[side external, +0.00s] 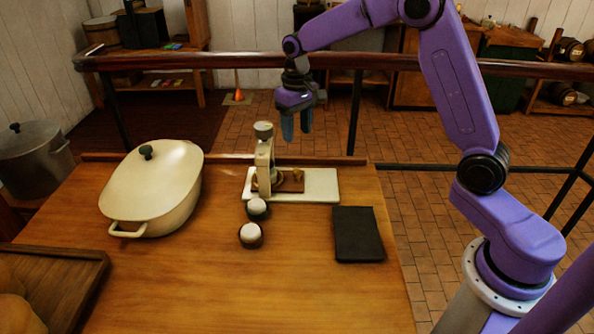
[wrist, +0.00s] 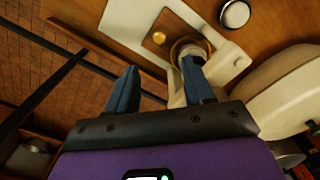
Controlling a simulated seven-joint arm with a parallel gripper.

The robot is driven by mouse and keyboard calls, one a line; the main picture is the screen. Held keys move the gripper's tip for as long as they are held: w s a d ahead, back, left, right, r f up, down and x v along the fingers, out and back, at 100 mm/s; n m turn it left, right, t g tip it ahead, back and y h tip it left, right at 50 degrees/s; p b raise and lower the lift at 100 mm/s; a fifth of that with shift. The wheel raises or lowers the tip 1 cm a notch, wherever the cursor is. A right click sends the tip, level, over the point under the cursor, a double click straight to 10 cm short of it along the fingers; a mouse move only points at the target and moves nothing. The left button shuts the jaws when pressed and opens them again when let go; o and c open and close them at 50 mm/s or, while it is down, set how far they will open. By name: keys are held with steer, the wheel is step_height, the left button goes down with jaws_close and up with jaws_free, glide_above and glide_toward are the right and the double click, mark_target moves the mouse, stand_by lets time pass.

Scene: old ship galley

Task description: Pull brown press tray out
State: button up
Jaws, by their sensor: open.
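The press (side external: 264,158) has a cream upright arm with a round top knob and stands on a pale base plate (side external: 322,186) on the wooden table. The brown press tray (side external: 291,184) lies flat on that base, beside and partly under the upright. A small brass knob (side external: 298,174) is on the tray. In the wrist view the tray (wrist: 168,25) and brass knob (wrist: 158,38) show beyond my fingertips, next to a brass ring. My gripper (side external: 297,124) hangs above and behind the press, fingers down, apart and empty; its blue fingers also show in the wrist view (wrist: 160,68).
A cream lidded pot (side external: 152,190) stands left of the press. Two white-topped round containers (side external: 251,235) stand in front, and a black flat block (side external: 358,234) lies front right. A dark rail (side external: 230,62) runs behind the table. The table's front middle is clear.

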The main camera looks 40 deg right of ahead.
mark_target(297, 170)
step_height(297, 170, down, 14)
steer(key=shift+r, duration=0.2)
stand_by(0.4)
jaws_close()
